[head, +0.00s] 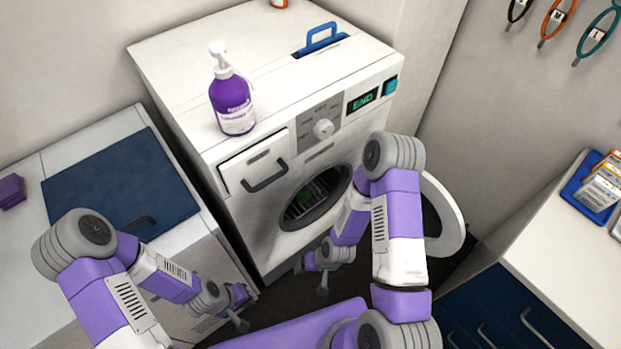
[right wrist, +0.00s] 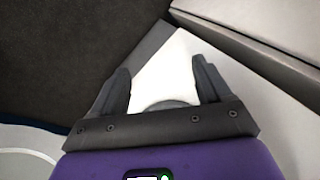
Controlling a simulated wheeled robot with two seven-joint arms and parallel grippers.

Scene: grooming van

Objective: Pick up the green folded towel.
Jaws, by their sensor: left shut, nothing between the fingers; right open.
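A small patch of green, likely the green towel (head: 306,197), shows inside the dark drum of the washing machine (head: 250,215). Its folds cannot be made out. The machine's round door (head: 452,215) stands open to the right, partly behind my right arm. My right gripper (head: 322,288) is low in front of the machine, below the drum opening. In the right wrist view the right gripper (right wrist: 161,76) is open with nothing between its fingers. My left gripper (head: 242,324) is shut and empty, low by the left cabinet's front corner.
A purple pump bottle (head: 232,103) and a blue-handled item (head: 320,42) are on top of the machine. A cabinet with a dark blue panel (head: 120,185) stands at left. A white counter (head: 560,260) with a blue tray (head: 590,200) is at right. Leashes hang on the wall.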

